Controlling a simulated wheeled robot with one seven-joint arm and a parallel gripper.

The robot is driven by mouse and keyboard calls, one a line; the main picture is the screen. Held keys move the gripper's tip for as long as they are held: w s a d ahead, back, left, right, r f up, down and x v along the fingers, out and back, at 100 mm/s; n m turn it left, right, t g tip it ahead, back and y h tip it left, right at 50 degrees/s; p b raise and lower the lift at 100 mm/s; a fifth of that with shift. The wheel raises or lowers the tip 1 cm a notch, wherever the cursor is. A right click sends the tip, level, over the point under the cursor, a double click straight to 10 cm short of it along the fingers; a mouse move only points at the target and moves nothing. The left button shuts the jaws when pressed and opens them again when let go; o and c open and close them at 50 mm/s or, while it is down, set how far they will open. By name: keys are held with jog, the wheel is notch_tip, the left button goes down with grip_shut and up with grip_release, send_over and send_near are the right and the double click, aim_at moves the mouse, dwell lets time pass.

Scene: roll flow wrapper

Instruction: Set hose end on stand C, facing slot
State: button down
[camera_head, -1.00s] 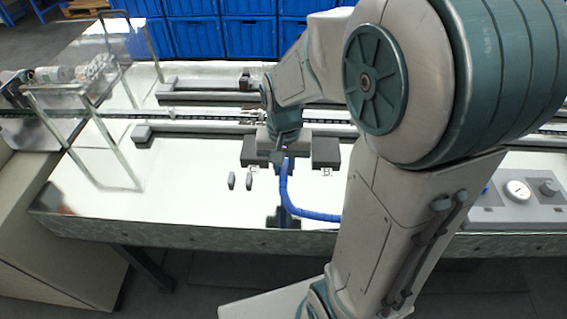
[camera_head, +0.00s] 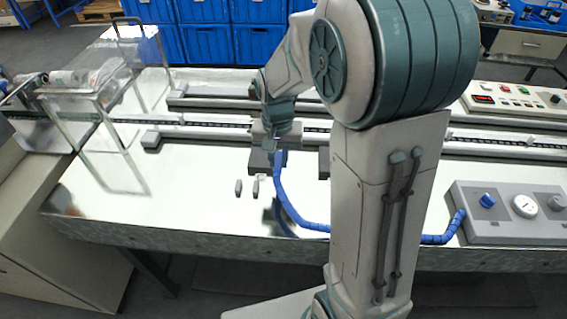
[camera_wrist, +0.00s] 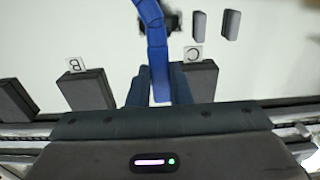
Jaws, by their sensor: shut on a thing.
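My gripper (camera_head: 279,146) is shut on the end part of the blue hose (camera_head: 290,205). Stand C (camera_wrist: 201,80), a dark block with a "C" label, is just right of the fingers there. In the head view stand C (camera_head: 260,162) is partly behind my gripper, at its lower left. I cannot tell whether the hose end touches the stand. The slot is not visible.
Stand B (camera_wrist: 90,90) is left of the fingers in the wrist view, with another dark block (camera_wrist: 17,100) farther left. Two small grey blocks (camera_head: 247,188) stand before stand C. The hose reaches a grey gauge box (camera_head: 510,212). Rails (camera_head: 215,133) run behind.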

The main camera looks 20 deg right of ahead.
jog(key=p, duration=0.2)
send_over(263, 155)
dwell(0.5)
jog(key=shift+s+f, duration=0.1)
dwell(0.3)
jog(key=shift+f+b, duration=1.25)
jog(key=shift+f, duration=0.8)
jog(key=shift+f, duration=0.4)
jog(key=c, duration=1.2)
grip_release()
jog(key=shift+c, duration=0.2)
jog(key=shift+r, duration=0.1)
